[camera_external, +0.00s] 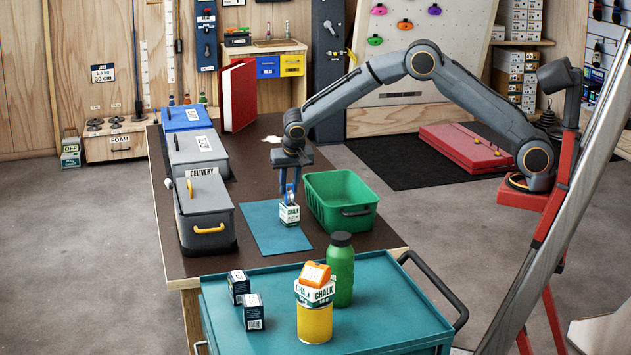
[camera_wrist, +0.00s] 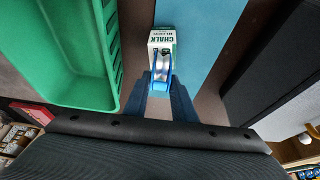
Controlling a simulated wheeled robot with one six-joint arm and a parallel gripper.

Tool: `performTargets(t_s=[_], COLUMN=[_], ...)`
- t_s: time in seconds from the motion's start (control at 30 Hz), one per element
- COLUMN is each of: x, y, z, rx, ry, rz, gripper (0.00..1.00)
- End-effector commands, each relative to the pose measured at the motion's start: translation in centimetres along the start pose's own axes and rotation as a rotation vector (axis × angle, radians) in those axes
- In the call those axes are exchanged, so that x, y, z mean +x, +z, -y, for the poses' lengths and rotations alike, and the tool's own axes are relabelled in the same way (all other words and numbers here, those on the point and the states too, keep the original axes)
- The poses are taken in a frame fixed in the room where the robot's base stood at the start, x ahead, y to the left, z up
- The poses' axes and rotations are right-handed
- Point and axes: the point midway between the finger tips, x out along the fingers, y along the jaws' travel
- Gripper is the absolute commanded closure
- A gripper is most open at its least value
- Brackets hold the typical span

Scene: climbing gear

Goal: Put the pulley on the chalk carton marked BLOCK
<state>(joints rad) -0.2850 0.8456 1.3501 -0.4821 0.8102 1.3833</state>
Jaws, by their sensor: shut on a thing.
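A small white and green chalk carton (camera_external: 290,216) stands on the blue mat, directly below my gripper (camera_external: 288,190). In the wrist view the carton (camera_wrist: 161,36) shows the word CHALK; the smaller line under it is hard to read. My gripper (camera_wrist: 160,92) is shut on the pulley (camera_wrist: 162,72), which looks blue and silver. The pulley is at the carton's top, overlapping it in both views; I cannot tell whether they touch. A second CHALK carton (camera_external: 314,294) sits on a yellow tin on the teal cart, with an orange thing on top.
A green crate (camera_external: 345,215) stands close to the right of the mat (camera_external: 262,222). Grey boxes (camera_external: 205,220) line the table's left side. A green bottle (camera_external: 341,270) and two small dark cartons (camera_external: 253,313) stand on the teal cart (camera_external: 390,318). A red binder (camera_external: 239,95) stands behind.

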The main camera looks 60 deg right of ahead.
Motion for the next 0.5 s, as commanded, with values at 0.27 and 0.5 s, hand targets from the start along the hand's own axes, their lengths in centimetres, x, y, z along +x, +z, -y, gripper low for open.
performTargets(t_s=[0.27,0.5], x=[0.08,-0.21], y=[0.05,-0.07], z=[0.00,-0.01], rx=[0.000,0.000], ry=[0.000,0.000], rz=[0.000,0.000], gripper=[0.58,0.58])
